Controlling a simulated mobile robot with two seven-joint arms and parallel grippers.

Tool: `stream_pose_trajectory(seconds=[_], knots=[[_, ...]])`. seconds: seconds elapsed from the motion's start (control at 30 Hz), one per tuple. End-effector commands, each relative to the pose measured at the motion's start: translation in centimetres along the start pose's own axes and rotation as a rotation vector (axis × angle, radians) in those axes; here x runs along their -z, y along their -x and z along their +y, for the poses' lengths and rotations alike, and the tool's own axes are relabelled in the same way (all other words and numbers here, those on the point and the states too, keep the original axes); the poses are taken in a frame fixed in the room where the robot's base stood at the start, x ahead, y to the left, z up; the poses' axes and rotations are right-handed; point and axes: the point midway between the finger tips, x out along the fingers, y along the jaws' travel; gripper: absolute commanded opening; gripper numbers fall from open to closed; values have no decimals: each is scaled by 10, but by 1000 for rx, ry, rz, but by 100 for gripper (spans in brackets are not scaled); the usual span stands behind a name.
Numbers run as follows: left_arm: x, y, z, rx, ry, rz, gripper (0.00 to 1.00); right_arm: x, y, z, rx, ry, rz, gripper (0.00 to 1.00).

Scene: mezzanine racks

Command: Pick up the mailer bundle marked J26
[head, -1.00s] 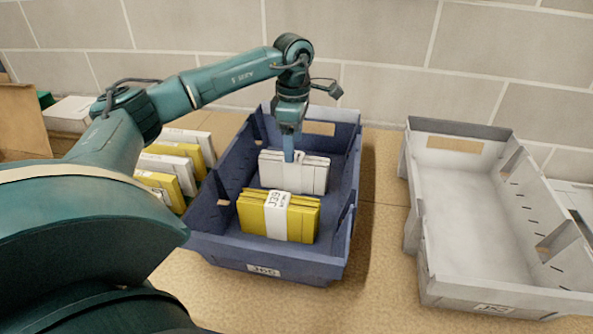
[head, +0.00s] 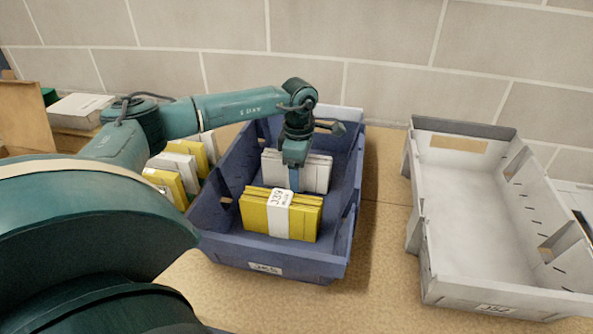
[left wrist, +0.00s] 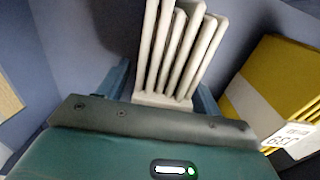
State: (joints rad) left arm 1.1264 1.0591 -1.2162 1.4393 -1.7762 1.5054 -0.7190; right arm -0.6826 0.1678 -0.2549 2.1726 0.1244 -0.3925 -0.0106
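A white mailer bundle (head: 318,172) stands in the blue tote (head: 344,232), behind a yellow bundle (head: 255,213). The yellow bundle's band seems to read J39. No mark can be read on the white bundle. My left gripper (head: 292,182) is down in the tote at the white bundle and hides part of it. In the left wrist view, the two blue fingers of my left gripper (left wrist: 162,92) stand on either side of the white bundle (left wrist: 172,50), with small gaps beside it. The yellow bundle (left wrist: 262,85) is to the right there. My right gripper is not in view.
An empty grey tote (head: 465,215) stands to the right, with bare worktop between. More yellow and white bundles (head: 178,165) stand left of the blue tote, partly behind my arm. A cardboard box (head: 25,115) is at far left. A block wall closes the back.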

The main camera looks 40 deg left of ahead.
Motion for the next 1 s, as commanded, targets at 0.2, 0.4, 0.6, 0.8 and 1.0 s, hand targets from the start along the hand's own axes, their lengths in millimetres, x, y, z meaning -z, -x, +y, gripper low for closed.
stream_pose_trajectory(seconds=[0.2, 0.4, 0.6, 0.8, 1.0], knots=[[0, 0, 0, 0, 0, 0, 47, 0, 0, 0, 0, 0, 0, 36], [0, 1, 0, 0, 1, 0, 30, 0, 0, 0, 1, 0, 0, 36], [0, 1, 0, -1, 1, 0, 16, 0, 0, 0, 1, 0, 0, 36], [0, 2, 0, -1, 1, -1, 16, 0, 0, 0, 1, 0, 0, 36], [0, 26, 1, -4, 2, -2, 16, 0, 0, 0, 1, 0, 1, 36]])
